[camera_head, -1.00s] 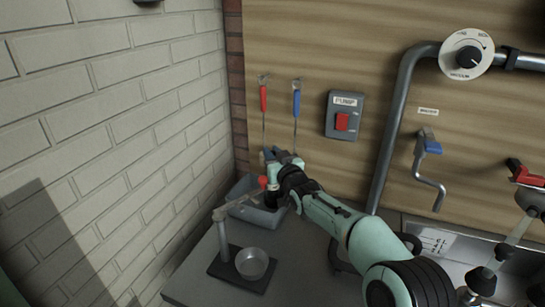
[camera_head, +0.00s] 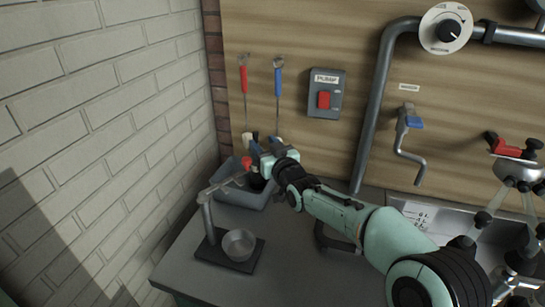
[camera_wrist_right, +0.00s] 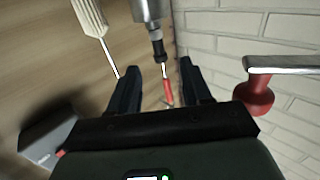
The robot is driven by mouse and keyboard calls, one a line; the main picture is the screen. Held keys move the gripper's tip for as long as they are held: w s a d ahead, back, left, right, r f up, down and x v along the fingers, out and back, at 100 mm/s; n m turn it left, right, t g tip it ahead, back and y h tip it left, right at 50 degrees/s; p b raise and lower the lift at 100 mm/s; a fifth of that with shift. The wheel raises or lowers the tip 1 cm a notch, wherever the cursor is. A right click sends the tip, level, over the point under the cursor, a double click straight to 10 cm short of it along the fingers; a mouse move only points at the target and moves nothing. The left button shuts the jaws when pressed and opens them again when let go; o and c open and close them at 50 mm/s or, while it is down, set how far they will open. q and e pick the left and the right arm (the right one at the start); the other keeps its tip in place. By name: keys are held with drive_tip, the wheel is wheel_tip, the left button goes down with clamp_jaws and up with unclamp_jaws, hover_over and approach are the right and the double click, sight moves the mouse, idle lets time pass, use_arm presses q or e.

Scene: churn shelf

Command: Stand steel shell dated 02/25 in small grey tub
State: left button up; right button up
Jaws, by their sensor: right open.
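The small grey tub (camera_head: 236,194) stands on the bench in the corner, partly behind my right gripper (camera_head: 256,156). In the right wrist view a steel cylinder with a black end (camera_wrist_right: 148,10) shows at the top centre, just beyond my open fingertips (camera_wrist_right: 158,68); it may be the steel shell, but no date is readable. My fingers are apart and hold nothing. In the head view the gripper covers the spot where this cylinder would be; a dark piece (camera_head: 258,182) shows below it at the tub. My left gripper is not in view.
A stand with a red-knobbed arm (camera_head: 216,190) and a steel cup (camera_head: 239,244) is left of the gripper; its red knob (camera_wrist_right: 255,95) is close in the wrist view. Red-handled (camera_head: 243,78) and blue-handled (camera_head: 278,80) brushes hang behind. The brick wall bounds the left.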

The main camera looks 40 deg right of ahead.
drive_tip(key=v, duration=0.6)
idle(0.5)
